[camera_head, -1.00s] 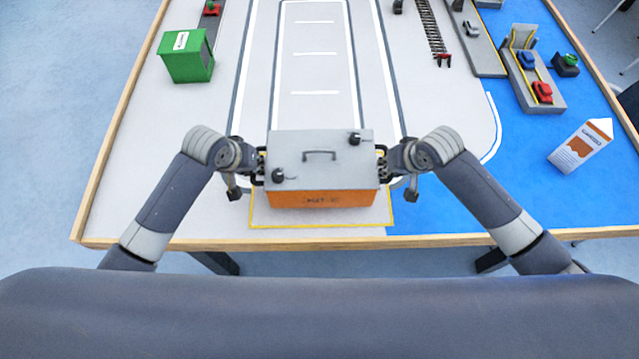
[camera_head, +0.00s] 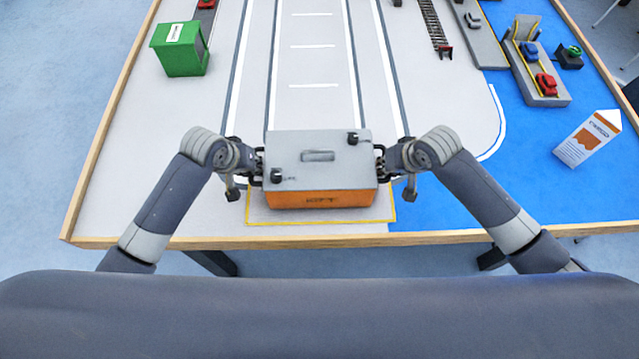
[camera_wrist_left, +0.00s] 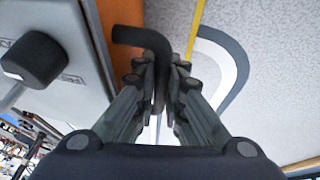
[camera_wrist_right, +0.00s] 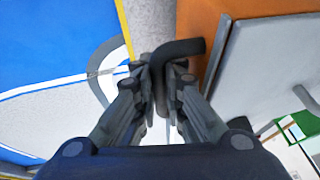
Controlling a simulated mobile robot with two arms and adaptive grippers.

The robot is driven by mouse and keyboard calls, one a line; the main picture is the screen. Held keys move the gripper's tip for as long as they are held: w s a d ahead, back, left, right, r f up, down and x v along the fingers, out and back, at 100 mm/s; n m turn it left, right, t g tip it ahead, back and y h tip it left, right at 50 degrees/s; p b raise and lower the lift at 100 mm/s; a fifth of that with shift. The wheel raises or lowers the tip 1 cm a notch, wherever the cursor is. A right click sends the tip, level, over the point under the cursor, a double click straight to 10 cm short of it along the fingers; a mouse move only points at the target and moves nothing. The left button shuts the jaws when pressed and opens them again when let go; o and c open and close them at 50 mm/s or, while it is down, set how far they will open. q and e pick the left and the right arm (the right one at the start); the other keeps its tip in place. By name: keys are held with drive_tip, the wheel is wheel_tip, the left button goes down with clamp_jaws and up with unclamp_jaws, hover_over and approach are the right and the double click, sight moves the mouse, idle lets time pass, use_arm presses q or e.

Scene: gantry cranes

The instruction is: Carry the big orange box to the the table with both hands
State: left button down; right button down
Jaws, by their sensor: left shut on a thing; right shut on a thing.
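The big orange box (camera_head: 322,199) has a grey lid (camera_head: 335,172) with a handle and two dark knobs. It is between my two grippers, over the yellow-outlined area at the table's (camera_head: 150,215) near edge. I cannot tell whether its underside touches the table. My left gripper (camera_head: 258,167) is shut on the black side handle, which shows between its fingers in the left wrist view (camera_wrist_left: 160,75). My right gripper (camera_head: 382,162) is shut on the opposite black handle, seen in the right wrist view (camera_wrist_right: 165,75). The box looks about level.
A green box (camera_head: 180,52) stands at the table's left. Small cars on a grey ramp (camera_head: 535,75) and a ladder-like track (camera_head: 433,28) are farther back. The road-marked middle beyond the box is clear.

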use_arm(q)
drive_tip(key=shift+a+f+b, duration=0.15)
drive_tip(key=shift+f+b, duration=0.5)
drive_tip(key=shift+f, duration=0.05)
use_arm(e)
drive_tip(key=shift+d+f, duration=0.2)
drive_tip(key=shift+f, duration=0.55)
use_arm(q)
drive_tip(key=c, duration=1.7)
unclamp_jaws()
use_arm(e)
drive_tip(key=c, duration=1.7)
unclamp_jaws()
use_arm(q)
drive_tip(key=shift+s, duration=0.1)
use_arm(e)
drive_tip(key=shift+s+a, duration=0.1)
use_arm(q)
drive_tip(key=shift+r, duration=0.1)
drive_tip(key=shift+r, duration=0.2)
use_arm(e)
drive_tip(key=shift+a, duration=0.1)
drive_tip(key=shift+r, duration=0.2)
use_arm(q)
drive_tip(key=v, duration=0.7)
drive_tip(key=shift+s+r, duration=0.2)
use_arm(e)
drive_tip(key=v, duration=1.1)
drive_tip(key=shift+s+r, duration=0.2)
drive_tip(key=shift+r, duration=0.1)
